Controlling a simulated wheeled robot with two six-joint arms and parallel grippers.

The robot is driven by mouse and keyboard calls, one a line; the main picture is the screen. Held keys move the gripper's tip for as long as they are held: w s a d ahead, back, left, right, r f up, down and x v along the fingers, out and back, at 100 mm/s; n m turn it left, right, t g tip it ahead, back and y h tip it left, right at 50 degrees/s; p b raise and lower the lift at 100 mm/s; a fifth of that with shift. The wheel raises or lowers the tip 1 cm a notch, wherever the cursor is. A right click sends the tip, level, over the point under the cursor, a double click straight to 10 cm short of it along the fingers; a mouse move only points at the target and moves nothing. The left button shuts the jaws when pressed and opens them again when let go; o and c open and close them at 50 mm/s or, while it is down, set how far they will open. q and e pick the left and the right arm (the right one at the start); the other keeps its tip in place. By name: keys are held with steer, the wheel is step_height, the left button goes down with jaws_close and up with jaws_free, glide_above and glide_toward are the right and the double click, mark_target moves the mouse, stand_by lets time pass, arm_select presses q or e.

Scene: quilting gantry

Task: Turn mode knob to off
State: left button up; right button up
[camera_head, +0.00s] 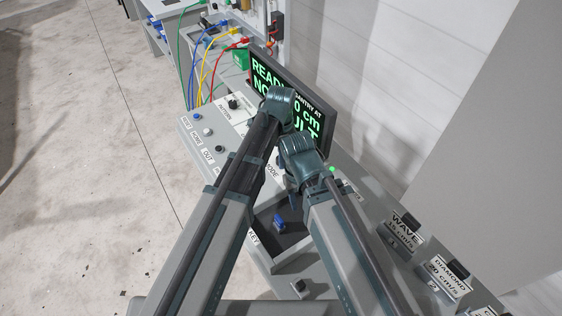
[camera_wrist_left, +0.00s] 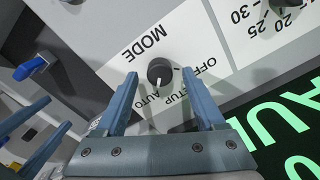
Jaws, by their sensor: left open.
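The black mode knob (camera_wrist_left: 160,72) shows in the left wrist view on a pale panel, beside the MODE label and the words OFF, SETUP and AUTO. Its white mark points down in that view, toward the SETUP and AUTO side, away from OFF. My left gripper (camera_wrist_left: 160,77) is open, one finger on each side of the knob with gaps visible. My right gripper's two blue fingers (camera_wrist_left: 36,130) stand apart at the left wrist view's left edge.
A screen with green text (camera_head: 290,95) stands close behind the panel (camera_head: 208,133). A blue key switch (camera_head: 279,222) is near the grippers and also shows in the left wrist view (camera_wrist_left: 32,68). Labelled WAVE and DIAMOND plates stand at the right. Coloured cables hang at the back.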

arm_select(q)
steer(key=shift+f, duration=0.3)
arm_select(e)
steer(key=shift+f, duration=0.35)
steer(key=shift+r, duration=0.1)
arm_select(q)
jaws_close()
